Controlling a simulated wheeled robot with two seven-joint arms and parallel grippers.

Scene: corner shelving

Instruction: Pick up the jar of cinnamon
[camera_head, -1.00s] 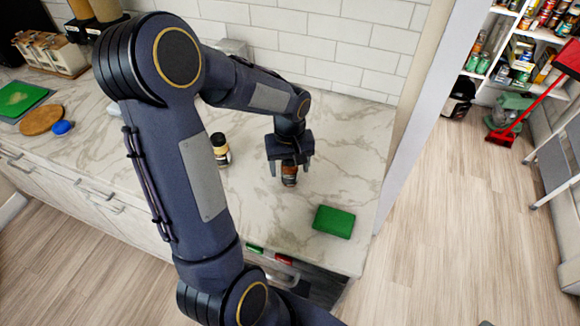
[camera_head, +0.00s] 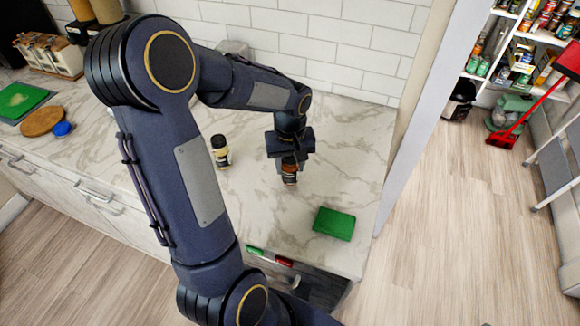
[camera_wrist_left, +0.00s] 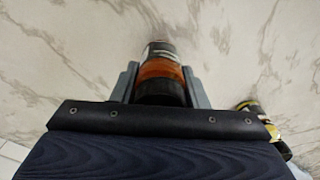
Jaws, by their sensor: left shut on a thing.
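A small jar (camera_head: 289,174) with an orange-brown body and dark lid is on the marble counter; I take it as the cinnamon, its label being too small to read. My left gripper (camera_head: 289,163) comes down over it from above and is shut on it. In the left wrist view the jar (camera_wrist_left: 161,68) sits between the two grey fingers (camera_wrist_left: 161,88), one on each side. I cannot tell whether its base touches the counter. My right gripper is not in view.
A second jar (camera_head: 220,151) with a dark lid stands left of the gripper; it also shows in the left wrist view (camera_wrist_left: 252,108). A green block (camera_head: 334,223) lies at the right on the counter (camera_head: 350,140). An open drawer (camera_head: 318,290) is below the front edge.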

